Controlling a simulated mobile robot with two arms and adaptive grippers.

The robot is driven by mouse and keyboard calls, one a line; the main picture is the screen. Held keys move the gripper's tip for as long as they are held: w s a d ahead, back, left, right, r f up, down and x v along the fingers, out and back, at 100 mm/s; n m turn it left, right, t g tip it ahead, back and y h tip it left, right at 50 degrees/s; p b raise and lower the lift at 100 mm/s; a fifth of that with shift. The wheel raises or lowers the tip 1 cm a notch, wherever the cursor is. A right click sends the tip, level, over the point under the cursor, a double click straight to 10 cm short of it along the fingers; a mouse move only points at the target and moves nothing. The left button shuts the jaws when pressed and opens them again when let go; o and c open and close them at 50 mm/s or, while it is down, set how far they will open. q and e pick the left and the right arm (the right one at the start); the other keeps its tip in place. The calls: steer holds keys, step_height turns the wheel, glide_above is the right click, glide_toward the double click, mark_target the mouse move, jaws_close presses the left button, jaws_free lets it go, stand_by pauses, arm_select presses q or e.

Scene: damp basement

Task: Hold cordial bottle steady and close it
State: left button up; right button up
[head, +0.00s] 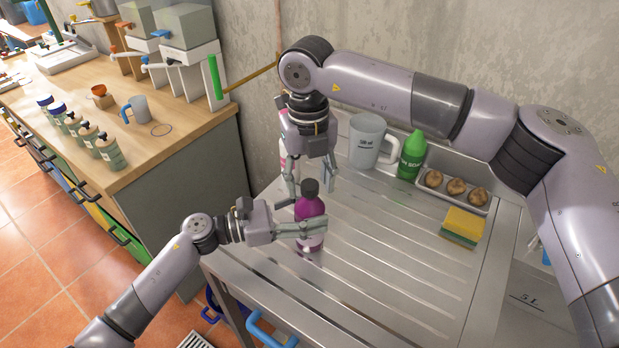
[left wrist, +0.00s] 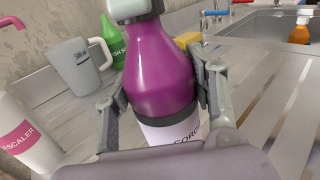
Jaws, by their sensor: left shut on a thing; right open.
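The cordial bottle (head: 309,208) is purple with a pale label and stands upright on the ribbed metal drainer. My left gripper (head: 317,228) is shut on its body from the left; the left wrist view shows the fingers on both sides of the bottle (left wrist: 162,75). A dark cap (head: 310,187) shows at the bottle's top; I cannot tell whether it is screwed tight. My right gripper (head: 311,180) is open and points down, its fingers either side of the cap in the picture. I cannot tell whether they touch it.
A grey measuring jug (head: 365,140), a green bottle (head: 412,158), a tray of round brown things (head: 455,188) and a sponge (head: 463,222) stand behind and right. A white descaler bottle (left wrist: 25,138) stands close by. The drainer's front middle is clear.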

step_height(320, 180, up, 12)
stand_by(0.7)
arm_select(q)
steer(key=o, duration=1.5)
